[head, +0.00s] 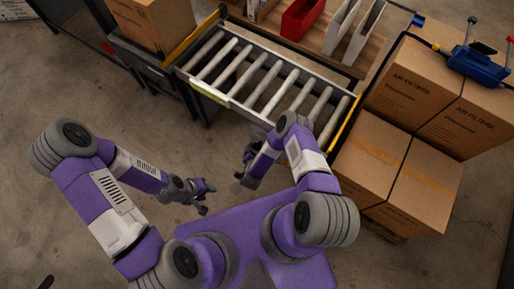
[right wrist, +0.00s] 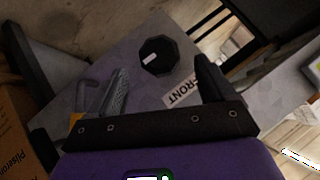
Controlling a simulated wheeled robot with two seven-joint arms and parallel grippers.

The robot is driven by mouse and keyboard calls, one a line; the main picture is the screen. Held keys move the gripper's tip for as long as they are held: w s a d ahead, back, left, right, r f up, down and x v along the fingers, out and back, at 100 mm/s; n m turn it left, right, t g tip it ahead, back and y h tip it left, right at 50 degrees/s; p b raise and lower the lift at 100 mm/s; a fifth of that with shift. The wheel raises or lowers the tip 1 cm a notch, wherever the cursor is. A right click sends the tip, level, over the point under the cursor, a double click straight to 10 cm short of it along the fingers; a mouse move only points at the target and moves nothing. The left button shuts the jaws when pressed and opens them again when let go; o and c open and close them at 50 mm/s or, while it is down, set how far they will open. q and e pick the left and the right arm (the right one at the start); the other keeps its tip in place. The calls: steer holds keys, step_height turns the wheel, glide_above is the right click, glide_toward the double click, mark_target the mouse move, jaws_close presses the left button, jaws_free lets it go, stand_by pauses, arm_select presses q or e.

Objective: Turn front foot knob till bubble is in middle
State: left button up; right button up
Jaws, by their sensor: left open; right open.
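A black, many-sided knob (right wrist: 158,55) with a white mark on its top shows in the right wrist view, on a grey plate (right wrist: 75,70). A white label reading FRONT (right wrist: 182,92) lies beside it. My right gripper (right wrist: 161,66) is open, with the knob in the picture between its fingertips; no finger appears to touch it. In the head view my right gripper (head: 246,173) hangs near the front of the roller conveyor (head: 228,98). My left gripper (head: 206,197) is open and empty over the floor. I cannot make out a bubble in either view.
Cartons marked air filter (head: 411,90) are stacked at the right, with a blue tool (head: 478,66) on top. A red bin (head: 302,20) stands behind the conveyor. Another carton (head: 155,22) stands at upper left.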

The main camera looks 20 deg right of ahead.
mark_target(256, 149)
steer(key=b+x, duration=0.2)
steer(key=x, duration=0.3)
steer(key=shift+w+f, duration=0.1)
steer(key=c, duration=1)
steer(key=shift+o, duration=0.2)
